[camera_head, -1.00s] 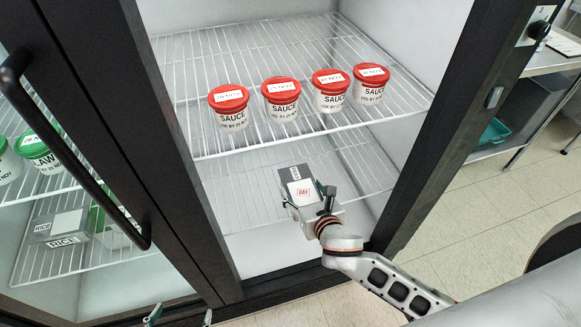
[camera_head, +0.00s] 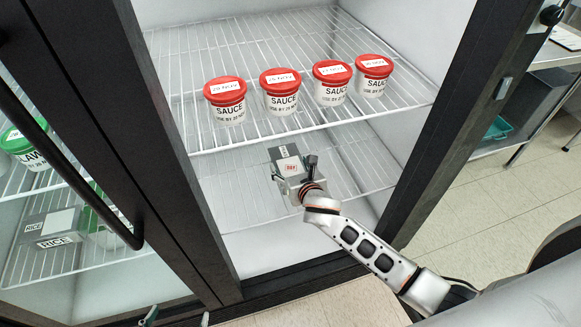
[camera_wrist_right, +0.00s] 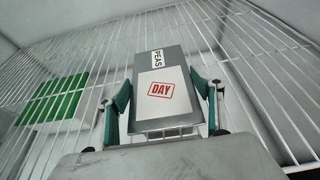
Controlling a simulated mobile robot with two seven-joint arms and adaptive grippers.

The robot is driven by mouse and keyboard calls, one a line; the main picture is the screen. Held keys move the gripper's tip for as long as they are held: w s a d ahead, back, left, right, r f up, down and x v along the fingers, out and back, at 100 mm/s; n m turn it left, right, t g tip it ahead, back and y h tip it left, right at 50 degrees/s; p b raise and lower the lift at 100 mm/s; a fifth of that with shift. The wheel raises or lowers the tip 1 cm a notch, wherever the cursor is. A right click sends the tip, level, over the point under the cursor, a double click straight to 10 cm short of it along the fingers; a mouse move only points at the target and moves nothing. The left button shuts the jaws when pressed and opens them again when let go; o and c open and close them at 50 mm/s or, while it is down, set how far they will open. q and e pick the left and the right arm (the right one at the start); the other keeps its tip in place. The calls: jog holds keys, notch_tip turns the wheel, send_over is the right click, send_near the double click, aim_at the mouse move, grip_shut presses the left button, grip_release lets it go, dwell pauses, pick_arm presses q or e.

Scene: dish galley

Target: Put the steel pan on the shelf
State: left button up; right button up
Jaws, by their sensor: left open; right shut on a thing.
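The steel pan (camera_head: 288,152), a grey box-like container with white labels, is inside the open right-hand cabinet bay. In the right wrist view the pan (camera_wrist_right: 165,65) shows the labels "PEAS" and "DAY". My right gripper (camera_head: 287,172) is shut on its near end; in the wrist view a finger lies on each side. The pan is over the lower wire shelf (camera_head: 248,205), below the upper one. I cannot tell whether it touches the lower shelf. My left gripper (camera_head: 178,317) is open and empty at the bottom edge, with only its fingertips in view.
Several red-lidded sauce tubs (camera_head: 283,92) stand on the upper wire shelf (camera_head: 225,60). A dark post (camera_head: 165,150) separates the left bay, which holds a RICE pan (camera_head: 55,228) and a green-lidded tub (camera_head: 28,148). The right frame post (camera_head: 440,130) stands near my right arm.

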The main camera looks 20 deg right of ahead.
jog(key=shift+w+r, duration=0.1)
jog(key=shift+r, duration=0.05)
jog(key=o, duration=1.7)
jog(key=shift+f, duration=0.25)
pick_arm(q)
jog(key=shift+w+r, duration=0.3)
jog(key=shift+w, duration=0.05)
pick_arm(e)
jog(key=shift+r, duration=0.1)
